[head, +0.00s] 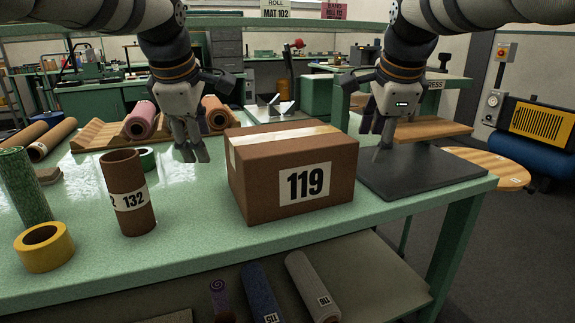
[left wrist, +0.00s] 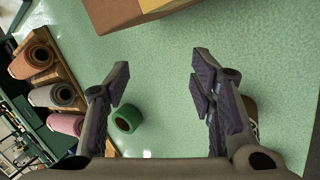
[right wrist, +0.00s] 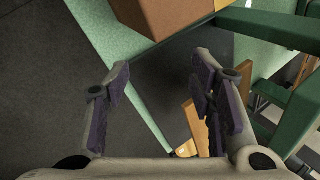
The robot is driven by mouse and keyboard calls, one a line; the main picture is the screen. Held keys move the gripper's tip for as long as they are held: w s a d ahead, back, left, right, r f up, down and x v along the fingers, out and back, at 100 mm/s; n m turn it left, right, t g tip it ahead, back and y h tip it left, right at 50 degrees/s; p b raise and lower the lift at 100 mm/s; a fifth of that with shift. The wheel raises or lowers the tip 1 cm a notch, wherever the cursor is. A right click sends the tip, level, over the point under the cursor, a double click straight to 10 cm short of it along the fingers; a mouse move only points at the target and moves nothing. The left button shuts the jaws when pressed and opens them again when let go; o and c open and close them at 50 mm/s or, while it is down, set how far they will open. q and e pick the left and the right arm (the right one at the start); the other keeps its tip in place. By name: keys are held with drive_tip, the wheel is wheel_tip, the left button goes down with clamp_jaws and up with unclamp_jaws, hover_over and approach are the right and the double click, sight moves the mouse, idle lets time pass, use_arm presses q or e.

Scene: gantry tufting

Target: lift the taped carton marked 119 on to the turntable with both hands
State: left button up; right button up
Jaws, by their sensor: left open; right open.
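The brown carton (head: 300,178) marked 119, with pale tape along its top, stands upright on the green table (head: 185,225). Its edge shows at the top of the left wrist view (left wrist: 108,12) and the right wrist view (right wrist: 172,14). My left gripper (head: 190,153) is open and empty, left of the carton and apart from it. My right gripper (head: 376,128) is open and empty, to the carton's right, above a dark flat slab (head: 430,172). A round wooden disc (head: 490,168), probably the turntable, lies beyond the table's right end, partly hidden.
A brown tube marked 132 (head: 128,195), a yellow tape roll (head: 44,247) and a green roll (head: 22,187) stand at the left. A wooden rack (head: 95,135) with rolls is behind. Several rolls lie on the lower shelf (head: 375,275).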

use_arm(q)
drive_tip(key=x, duration=0.8)
drive_tip(key=shift+w+f, duration=0.1)
use_arm(e)
drive_tip(key=x, duration=0.8)
drive_tip(key=shift+w+f, duration=0.1)
use_arm(q)
drive_tip(key=shift+w+d+f, duration=0.15)
drive_tip(key=shift+d+f, duration=0.05)
drive_tip(key=shift+d, duration=0.05)
use_arm(e)
drive_tip(key=shift+w+a+f, duration=0.15)
drive_tip(key=shift+a, duration=0.15)
use_arm(q)
drive_tip(key=shift+d, duration=0.3)
use_arm(e)
drive_tip(key=shift+a, duration=0.25)
use_arm(q)
drive_tip(key=shift+d+r, duration=0.15)
drive_tip(key=shift+d, duration=0.05)
use_arm(e)
drive_tip(key=shift+a, duration=0.2)
use_arm(q)
drive_tip(key=shift+d, duration=0.1)
use_arm(e)
drive_tip(key=shift+a, duration=0.15)
